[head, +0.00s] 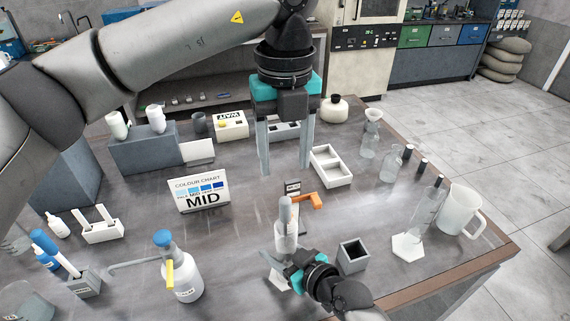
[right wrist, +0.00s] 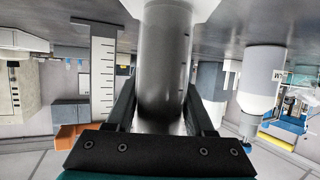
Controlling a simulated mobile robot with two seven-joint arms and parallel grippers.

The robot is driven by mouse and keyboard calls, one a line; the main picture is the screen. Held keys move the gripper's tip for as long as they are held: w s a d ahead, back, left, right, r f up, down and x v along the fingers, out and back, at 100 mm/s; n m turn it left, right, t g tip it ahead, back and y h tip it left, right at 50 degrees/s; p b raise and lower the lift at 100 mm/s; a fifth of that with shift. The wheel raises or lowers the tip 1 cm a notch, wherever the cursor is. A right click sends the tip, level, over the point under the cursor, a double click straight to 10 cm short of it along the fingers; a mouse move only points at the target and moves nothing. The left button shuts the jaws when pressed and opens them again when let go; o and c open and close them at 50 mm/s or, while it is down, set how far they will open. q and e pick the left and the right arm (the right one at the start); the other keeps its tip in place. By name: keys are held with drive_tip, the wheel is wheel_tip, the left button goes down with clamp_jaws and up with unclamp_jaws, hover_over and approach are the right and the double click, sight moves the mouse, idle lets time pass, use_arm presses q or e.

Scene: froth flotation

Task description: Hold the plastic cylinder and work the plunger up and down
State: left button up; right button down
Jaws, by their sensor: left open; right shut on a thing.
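The plastic cylinder (head: 285,240) stands upright near the front middle of the table, with a grey plunger (head: 285,209) rising from its top. My right gripper (head: 287,262) is shut on the cylinder low on its side. In the right wrist view the cylinder (right wrist: 165,75) fills the gap between the two dark fingers (right wrist: 165,110). My left gripper (head: 285,168) is open and empty, pointing straight down with its fingers well apart. In the picture it is above and behind the plunger, not touching it. The cylinder's lower end is partly hidden by my right gripper.
An orange-armed stand (head: 305,201) is close behind the cylinder. A grey square pot (head: 352,256) is to its right and a blue-capped wash bottle (head: 183,275) to its left. The MID colour chart (head: 202,192) and a white divided tray (head: 331,166) stand farther back.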

drive_tip(key=shift+c, duration=1)
unclamp_jaws()
drive_tip(key=v, duration=1.2)
